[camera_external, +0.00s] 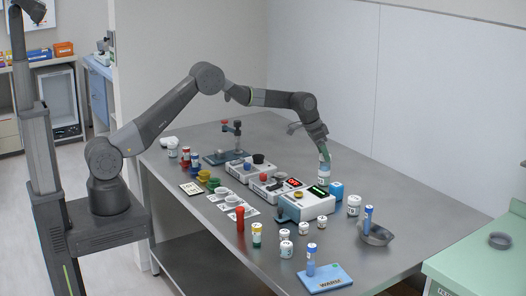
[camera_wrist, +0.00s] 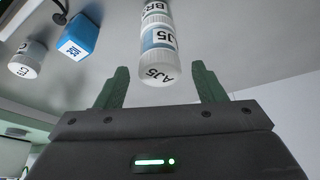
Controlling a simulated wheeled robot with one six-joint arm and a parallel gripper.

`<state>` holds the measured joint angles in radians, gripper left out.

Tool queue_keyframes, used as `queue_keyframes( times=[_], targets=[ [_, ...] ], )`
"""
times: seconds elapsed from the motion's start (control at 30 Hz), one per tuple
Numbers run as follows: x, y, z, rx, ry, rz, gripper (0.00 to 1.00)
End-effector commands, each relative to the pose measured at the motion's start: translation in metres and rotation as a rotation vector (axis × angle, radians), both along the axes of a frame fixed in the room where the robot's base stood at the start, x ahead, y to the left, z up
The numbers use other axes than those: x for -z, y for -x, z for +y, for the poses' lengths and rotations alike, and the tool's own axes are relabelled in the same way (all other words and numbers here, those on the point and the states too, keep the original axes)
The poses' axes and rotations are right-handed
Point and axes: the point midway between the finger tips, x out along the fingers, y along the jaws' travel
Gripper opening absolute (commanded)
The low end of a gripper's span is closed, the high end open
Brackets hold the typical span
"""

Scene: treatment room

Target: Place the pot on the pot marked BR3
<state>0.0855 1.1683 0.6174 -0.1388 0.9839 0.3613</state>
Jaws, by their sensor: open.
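A white pot with a blue band, marked AJ5 on its side and lid (camera_wrist: 158,58), stands in line on top of another white pot whose label begins BR (camera_wrist: 156,14); the rest of that label is cut off in the wrist view. In the external view the stacked pots (camera_external: 324,171) stand upright on the table behind the device with a green display. My gripper (camera_wrist: 160,68) is open, with its green fingers on either side of the AJ5 pot's lid end and a gap at each side. In the external view my gripper (camera_external: 321,143) is just above the stack.
A blue cube (camera_external: 337,188) and a white pot (camera_external: 353,205) stand right of the stack. The device with the green display (camera_external: 310,207) is just in front. A metal dish (camera_external: 377,236) holds a blue-capped tube. The table's back right is clear.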

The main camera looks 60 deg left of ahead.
Motion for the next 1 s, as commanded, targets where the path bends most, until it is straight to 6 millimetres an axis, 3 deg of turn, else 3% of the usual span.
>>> queue_keyframes(
  times=[0.2,0.4,0.8,1.0],
  targets=[
    [-0.04,0.015,0.007,0.0,0.0,-0.003,0.63],
    [-0.066,0.025,0.01,0.0,0.0,-0.001,0.63],
    [-0.074,0.029,0.012,0.0,0.0,0.001,0.63],
    [-0.074,0.029,0.012,0.0,0.0,0.0,1.0]
  ],
)
